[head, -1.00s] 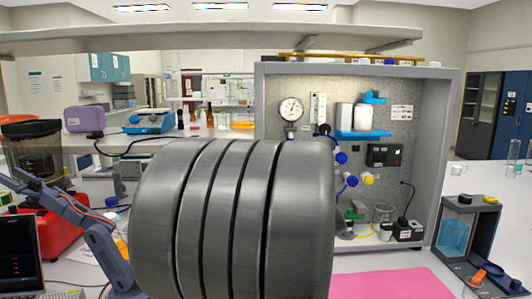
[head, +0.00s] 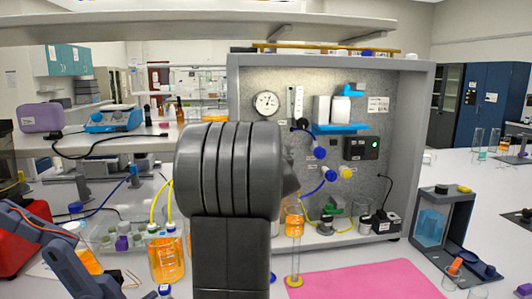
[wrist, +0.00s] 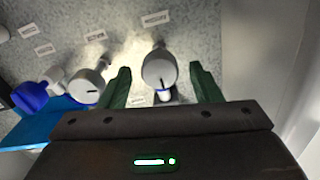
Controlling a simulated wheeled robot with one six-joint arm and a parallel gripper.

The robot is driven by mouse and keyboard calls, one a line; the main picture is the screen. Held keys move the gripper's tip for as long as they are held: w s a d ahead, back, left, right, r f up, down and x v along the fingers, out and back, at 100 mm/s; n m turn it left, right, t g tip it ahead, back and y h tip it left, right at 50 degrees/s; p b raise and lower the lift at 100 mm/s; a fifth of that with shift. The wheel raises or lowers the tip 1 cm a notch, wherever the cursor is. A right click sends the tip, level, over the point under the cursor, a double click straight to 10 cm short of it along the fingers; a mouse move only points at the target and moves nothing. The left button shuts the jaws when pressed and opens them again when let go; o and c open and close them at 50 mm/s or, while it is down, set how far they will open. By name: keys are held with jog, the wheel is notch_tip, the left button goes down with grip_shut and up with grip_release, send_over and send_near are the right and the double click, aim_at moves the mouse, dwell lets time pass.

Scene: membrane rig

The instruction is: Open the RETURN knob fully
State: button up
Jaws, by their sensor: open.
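In the wrist view my gripper (wrist: 159,72) is open, with one green finger on each side of a round pale grey knob (wrist: 159,68). I cannot tell whether the fingers touch it. Labels sit on the panel above the knobs, but their print is too small to read, so I cannot tell which is RETURN. Another pale knob (wrist: 86,85) and a blue knob (wrist: 30,96) are to the left. In the head view the panel (head: 292,150) carries blue knobs (head: 320,152) and a yellow knob (head: 346,172). My arm hides my gripper there.
A beaker of orange liquid (head: 166,258) stands left of my arm.

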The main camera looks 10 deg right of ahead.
jog(key=shift+w, duration=1.45)
jog(key=c, duration=1)
